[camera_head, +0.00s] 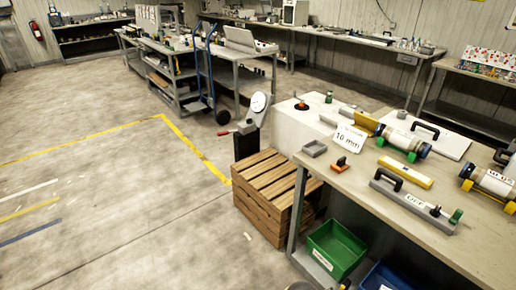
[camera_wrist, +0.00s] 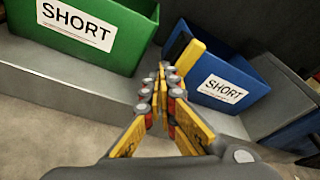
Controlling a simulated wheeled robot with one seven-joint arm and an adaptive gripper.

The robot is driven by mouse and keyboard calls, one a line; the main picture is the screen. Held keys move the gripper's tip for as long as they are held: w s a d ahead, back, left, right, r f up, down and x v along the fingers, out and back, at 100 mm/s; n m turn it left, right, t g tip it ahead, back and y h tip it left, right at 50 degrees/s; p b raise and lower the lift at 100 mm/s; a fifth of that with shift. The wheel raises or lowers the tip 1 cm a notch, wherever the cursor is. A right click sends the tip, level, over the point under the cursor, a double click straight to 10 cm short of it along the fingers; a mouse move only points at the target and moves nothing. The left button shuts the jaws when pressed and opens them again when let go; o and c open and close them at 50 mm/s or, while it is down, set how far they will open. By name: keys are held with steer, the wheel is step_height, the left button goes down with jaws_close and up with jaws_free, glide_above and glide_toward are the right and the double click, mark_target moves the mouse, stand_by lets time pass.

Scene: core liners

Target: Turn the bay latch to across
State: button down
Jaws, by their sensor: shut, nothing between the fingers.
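I cannot pick out the bay latch with certainty. In the head view, a grey bar-shaped fixture (camera_head: 412,203) with a black handle, a small label and a green-tipped knob (camera_head: 456,215) lies on the right workbench. A dark stand with a round white dial (camera_head: 258,103) and a red-tipped lever (camera_head: 224,133) stands by the wooden crates. My gripper (camera_wrist: 163,76) shows in the wrist view with its yellow fingers together, empty, above the floor and in front of two bins. It is not clearly visible in the head view, and no latch is clear in the wrist view.
A green bin (camera_head: 335,249) and a blue bin (camera_head: 385,277) sit under the workbench (camera_head: 335,185); both read SHORT in the wrist view. Wooden crates (camera_head: 268,205) stand left; open floor lies beyond.

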steer(key=shift+s+d+f, duration=0.3)
steer(key=shift+s+f, duration=0.05)
steer(key=shift+s, duration=0.1)
stand_by(1.1)
steer(key=shift+s+d+r, duration=0.2)
steer(key=shift+r, duration=0.15)
steer(key=shift+s+d+r, duration=0.35)
steer(key=shift+s+d, duration=0.2)
stand_by(0.7)
steer(key=shift+r, duration=0.35)
steer(key=f+v, duration=0.1)
steer(key=v, duration=0.5)
steer(key=shift+s, duration=0.35)
steer(key=shift+f, duration=0.1)
